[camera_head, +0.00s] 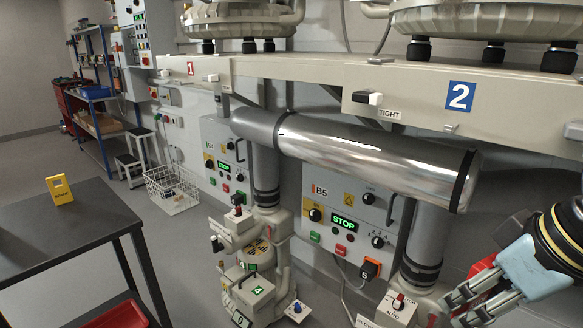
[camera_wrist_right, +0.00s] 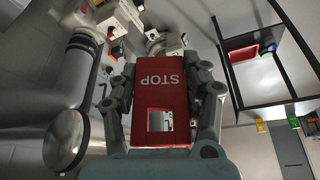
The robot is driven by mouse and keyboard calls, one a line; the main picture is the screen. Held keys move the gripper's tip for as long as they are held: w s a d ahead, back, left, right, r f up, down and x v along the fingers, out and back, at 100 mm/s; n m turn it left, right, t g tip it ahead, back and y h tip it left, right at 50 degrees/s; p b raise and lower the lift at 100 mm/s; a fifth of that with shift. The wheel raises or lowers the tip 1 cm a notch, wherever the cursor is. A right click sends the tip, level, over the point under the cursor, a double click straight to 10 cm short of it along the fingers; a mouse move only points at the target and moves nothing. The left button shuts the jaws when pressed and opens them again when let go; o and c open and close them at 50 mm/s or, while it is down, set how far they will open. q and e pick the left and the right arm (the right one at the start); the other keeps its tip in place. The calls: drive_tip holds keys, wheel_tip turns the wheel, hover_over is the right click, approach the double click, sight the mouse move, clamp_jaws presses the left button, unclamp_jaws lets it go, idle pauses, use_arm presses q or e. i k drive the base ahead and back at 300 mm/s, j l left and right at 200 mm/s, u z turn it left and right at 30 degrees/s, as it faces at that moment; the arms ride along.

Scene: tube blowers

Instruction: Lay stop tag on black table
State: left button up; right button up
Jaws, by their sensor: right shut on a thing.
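My right gripper (camera_head: 482,296) is at the lower right of the head view, beside the machine. It is shut on the red stop tag (camera_wrist_right: 160,80), which shows upside-down STOP lettering between its fingers in the right wrist view. In the head view only a red piece of the tag (camera_head: 482,266) shows behind the gripper. The black table (camera_head: 60,235) stands at the left of the head view, far from the right gripper. My left gripper is not in view.
A yellow tag (camera_head: 59,190) stands upright on the table's far part; the rest of the visible top looks clear. A red tray (camera_head: 118,315) sits below the tabletop. The silver pipe (camera_head: 360,155) and the B5 control box (camera_head: 345,215) lie between table and gripper.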

sight(38, 244)
drive_tip(key=j+u, duration=0.2)
drive_tip(key=j, duration=0.2)
drive_tip(key=i+j+u, duration=0.15)
drive_tip(key=j, duration=0.25)
drive_tip(key=i+j+u, duration=0.2)
drive_tip(key=j, duration=0.2)
drive_tip(key=i+j+u, duration=0.2)
drive_tip(key=j, duration=0.15)
drive_tip(key=j+u, duration=0.2)
drive_tip(key=j, duration=0.2)
drive_tip(key=i+j+u, duration=0.15)
drive_tip(key=i+j, duration=0.3)
drive_tip(key=j, duration=0.15)
